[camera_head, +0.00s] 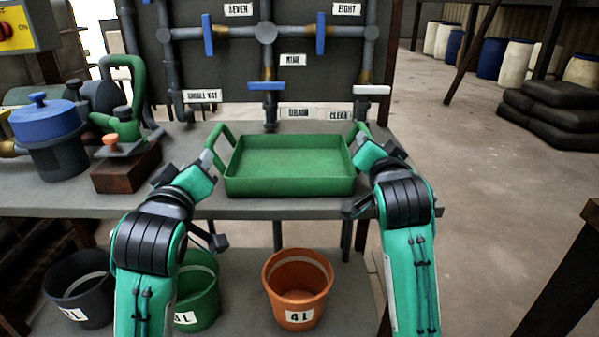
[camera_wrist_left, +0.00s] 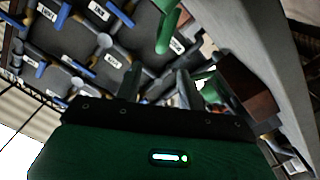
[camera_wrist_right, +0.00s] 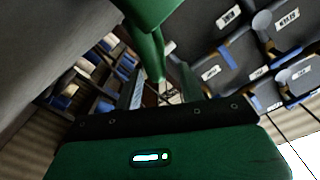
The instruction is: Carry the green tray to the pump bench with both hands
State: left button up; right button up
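The green tray (camera_head: 290,187) sits level on the grey bench in the head view, empty, with a raised handle at each end. My left gripper (camera_head: 208,166) is at its left handle (camera_head: 222,131). In the left wrist view the two fingers (camera_wrist_left: 157,85) stand apart, with a green bar (camera_wrist_left: 166,32) beyond them. My right gripper (camera_head: 359,142) is at the right handle. In the right wrist view its fingers (camera_wrist_right: 161,88) stand apart, with the green handle (camera_wrist_right: 151,50) reaching down between or just beyond them; I cannot tell which.
A pump with a blue cap (camera_head: 45,118) and a green lever on a brown block (camera_head: 125,172) stand left on the bench. A pipe panel with blue valve handles (camera_head: 266,86) rises behind the tray. Black, green and orange buckets (camera_head: 297,290) stand below. Open floor lies to the right.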

jog(key=s, duration=0.7)
jog(key=shift+s+a, duration=0.1)
jog(key=shift+s, duration=0.15)
